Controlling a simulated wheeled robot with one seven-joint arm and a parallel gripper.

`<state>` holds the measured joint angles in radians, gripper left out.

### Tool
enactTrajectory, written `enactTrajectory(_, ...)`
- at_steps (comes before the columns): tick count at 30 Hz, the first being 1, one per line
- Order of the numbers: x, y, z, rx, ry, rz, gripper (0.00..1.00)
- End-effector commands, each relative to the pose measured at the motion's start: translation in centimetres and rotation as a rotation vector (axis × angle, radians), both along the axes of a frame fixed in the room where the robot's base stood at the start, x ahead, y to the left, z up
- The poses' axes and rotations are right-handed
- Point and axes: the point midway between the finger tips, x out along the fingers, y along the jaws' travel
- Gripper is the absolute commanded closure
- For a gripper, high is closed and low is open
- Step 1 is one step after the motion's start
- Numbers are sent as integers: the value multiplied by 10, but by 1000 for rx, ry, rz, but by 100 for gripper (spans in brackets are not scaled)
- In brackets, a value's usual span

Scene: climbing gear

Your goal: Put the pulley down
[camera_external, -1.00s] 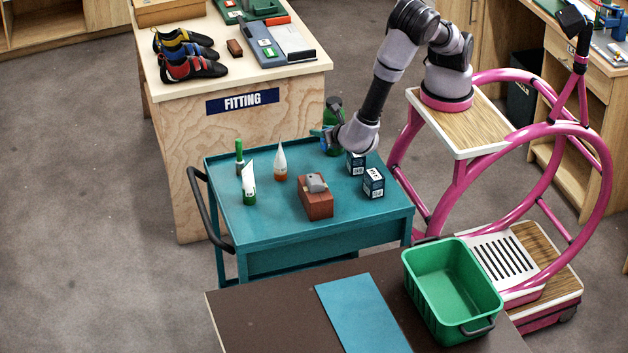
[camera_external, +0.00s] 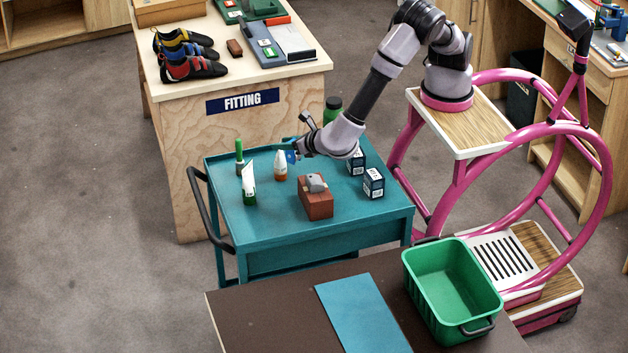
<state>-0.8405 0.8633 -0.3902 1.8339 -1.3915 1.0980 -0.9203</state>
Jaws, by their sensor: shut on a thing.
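My gripper (camera_external: 297,153) is over the back part of the teal cart (camera_external: 270,222). It is shut on a small blue thing (camera_external: 291,157), which looks like the pulley. The blue thing is mostly hidden by the gripper and small in the picture. It appears just right of the white-tipped bottle (camera_external: 280,167). I cannot tell whether it touches the cart top or the bottle.
A red-brown block (camera_external: 317,204) with a grey piece on top stands at the cart's middle. Two dark boxes (camera_external: 373,183) are at the right. The cart's front left is clear. A green bin (camera_external: 450,290) is nearer.

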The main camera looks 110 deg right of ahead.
Motion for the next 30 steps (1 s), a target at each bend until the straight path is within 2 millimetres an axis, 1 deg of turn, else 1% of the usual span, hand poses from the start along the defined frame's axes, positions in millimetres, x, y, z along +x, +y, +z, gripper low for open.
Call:
enactTrajectory(1,19,16,0,-1,-5,45,100)
enactTrajectory(4,48,42,2,-8,-8,126,100)
enactTrajectory(6,63,56,4,-14,-12,166,100)
enactTrajectory(9,79,73,6,-21,-13,215,100)
enactTrajectory(13,94,90,9,-30,-19,264,100)
enactTrajectory(15,93,89,-5,-33,-12,264,100)
enactTrajectory(25,93,88,-49,-31,-14,261,100)
enactTrajectory(30,93,88,-82,-31,-14,261,100)
